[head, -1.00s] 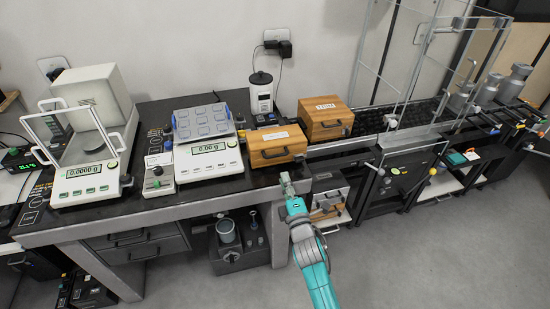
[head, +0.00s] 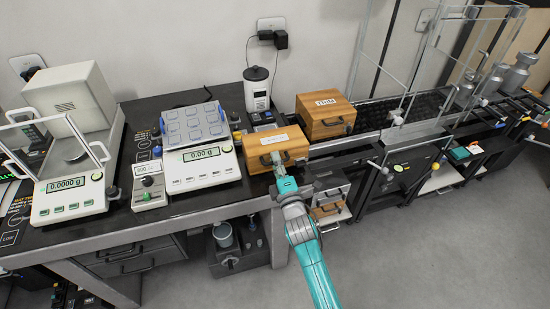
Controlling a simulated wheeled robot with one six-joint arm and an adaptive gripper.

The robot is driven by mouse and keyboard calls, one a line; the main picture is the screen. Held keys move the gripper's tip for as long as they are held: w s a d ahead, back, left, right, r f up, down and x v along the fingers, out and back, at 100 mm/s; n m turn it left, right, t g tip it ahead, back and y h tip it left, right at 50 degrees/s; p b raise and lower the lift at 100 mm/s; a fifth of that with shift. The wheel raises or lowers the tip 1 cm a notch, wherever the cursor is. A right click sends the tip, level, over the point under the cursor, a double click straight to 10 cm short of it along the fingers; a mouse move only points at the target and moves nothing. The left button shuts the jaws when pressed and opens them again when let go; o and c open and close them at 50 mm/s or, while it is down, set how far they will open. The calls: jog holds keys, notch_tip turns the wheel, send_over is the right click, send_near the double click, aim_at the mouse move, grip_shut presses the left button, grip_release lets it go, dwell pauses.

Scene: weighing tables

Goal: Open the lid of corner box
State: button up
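The corner box appears to be the light wooden box (head: 259,143) at the right front corner of the dark table. Its lid is down, with a pale label on top that is too small to read. My gripper (head: 278,158) is at the front face of this box, over its handle area, and hides much of the dark handle. I cannot tell whether it touches the handle. The fingers are small and pale against the wood, so their opening is unclear.
A second wooden box (head: 325,115) labelled TRIM stands behind to the right. A balance (head: 205,170) with a tilted tray (head: 197,122) is just left of the corner box. A white canister (head: 257,90) stands behind it. Clear floor (head: 430,250) lies at the front right.

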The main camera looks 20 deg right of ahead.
grip_shut()
